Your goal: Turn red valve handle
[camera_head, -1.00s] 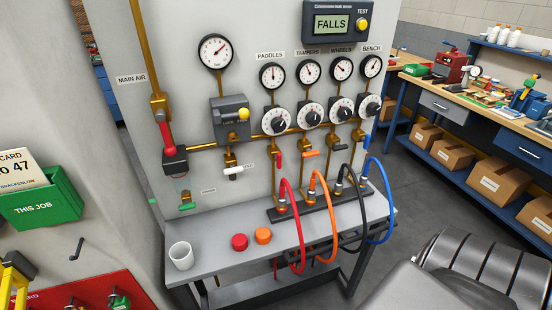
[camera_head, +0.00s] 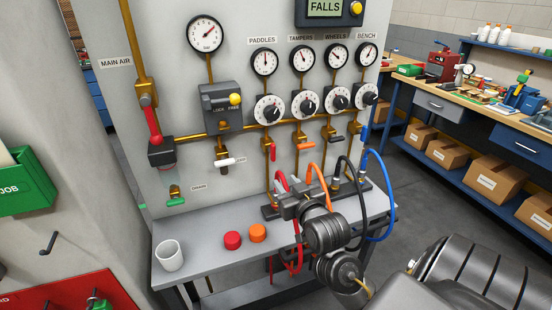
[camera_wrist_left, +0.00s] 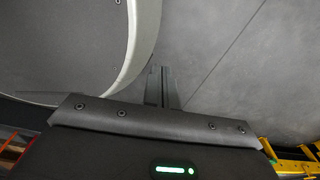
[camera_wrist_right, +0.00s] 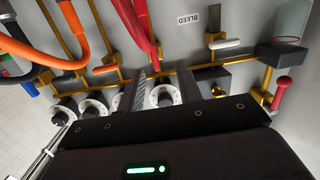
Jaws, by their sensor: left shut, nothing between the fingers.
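A long red handle (camera_head: 152,124) hangs nearly upright on the brass main air pipe at the panel's left; it also shows in the right wrist view (camera_wrist_right: 282,93). A smaller red handle (camera_head: 272,152) sits below the paddles dial, above the red hose. My right gripper (camera_head: 296,198) is in front of the hoses, below the dials and right of both red handles, touching neither. In the right wrist view its fingers (camera_wrist_right: 163,80) are apart and empty, with a dial behind them. My left gripper (camera_wrist_left: 160,85) is shut and empty, and outside the head view.
Red, orange, black and blue hoses crowd the right side. The space before the long red handle is clear.

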